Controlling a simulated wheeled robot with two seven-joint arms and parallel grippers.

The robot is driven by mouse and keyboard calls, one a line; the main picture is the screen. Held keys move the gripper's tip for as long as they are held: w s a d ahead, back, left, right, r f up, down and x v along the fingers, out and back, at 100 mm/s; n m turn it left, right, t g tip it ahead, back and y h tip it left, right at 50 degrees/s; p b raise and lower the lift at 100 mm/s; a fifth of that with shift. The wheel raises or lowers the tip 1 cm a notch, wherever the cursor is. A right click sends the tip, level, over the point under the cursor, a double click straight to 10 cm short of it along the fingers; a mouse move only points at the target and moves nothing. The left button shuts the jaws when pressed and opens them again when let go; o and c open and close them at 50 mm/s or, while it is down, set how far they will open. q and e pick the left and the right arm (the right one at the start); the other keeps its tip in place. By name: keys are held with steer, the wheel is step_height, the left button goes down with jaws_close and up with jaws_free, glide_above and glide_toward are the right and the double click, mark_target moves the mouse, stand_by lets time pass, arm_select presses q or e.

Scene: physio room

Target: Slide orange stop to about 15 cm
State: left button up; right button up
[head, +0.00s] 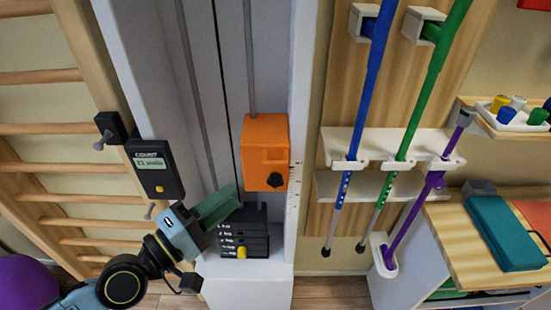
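The orange stop (266,143) is a block with a black knob (275,181) on its lower front. It sits on a vertical rod inside the white column, above the black weight stack (245,232). Small marks run along the column's right edge (293,190) beside the stop; their numbers are too small to read. My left gripper (226,202) has greenish fingers and is in front of the column, left of and below the stop, apart from it in the picture. The fingers overlap in this view, so their opening is unclear. My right gripper is out of view.
A black counter box (155,170) with a small display is on the column's left side. The weight stack has a yellow pin (242,252). Wooden wall bars (50,128) stand left. Blue (366,90), green (428,85) and purple (410,215) poles hang on a rack at right.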

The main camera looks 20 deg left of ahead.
mark_target(276, 161)
arm_select(q)
steer(key=p+x, duration=0.4)
steer(key=x, duration=0.8)
steer(key=shift+w+d+r, duration=0.1)
steer(key=shift+w+d, duration=0.25)
steer(key=shift+w, duration=0.2)
jaws_close()
